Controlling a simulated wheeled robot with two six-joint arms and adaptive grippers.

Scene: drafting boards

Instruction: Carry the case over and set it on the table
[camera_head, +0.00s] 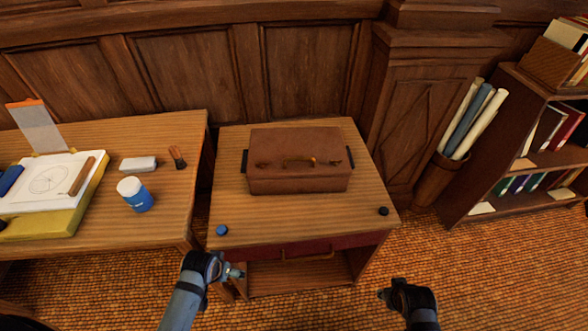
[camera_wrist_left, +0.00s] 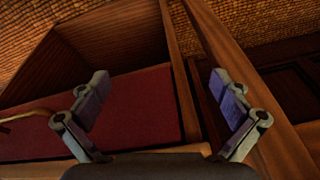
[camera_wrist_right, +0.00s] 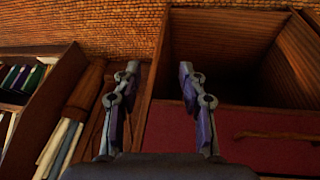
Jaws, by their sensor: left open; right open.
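The case (camera_head: 300,178) is a brown leather box with a closed lid, a brass-coloured handle on top and a dark grip on each short side. It rests on the small wooden cabinet (camera_head: 240,212) in the middle of the head view. My left gripper (camera_head: 236,271) is open and empty, low in front of the cabinet's left side. My right gripper (camera_head: 386,292) is open and empty, in front and to the right of the cabinet. Both are apart from the case. The wooden table (camera_head: 165,215) stands at the left. Neither wrist view shows the case.
The table holds a yellow-edged drawing board (camera_head: 60,222), a blue-and-white jar (camera_head: 135,194), a white block (camera_head: 138,164) and a brush (camera_head: 177,157). A blue knob (camera_head: 221,230) and a black knob (camera_head: 383,211) sit on the cabinet's front corners. A bookshelf (camera_head: 520,165) and rolled papers (camera_head: 480,120) stand right.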

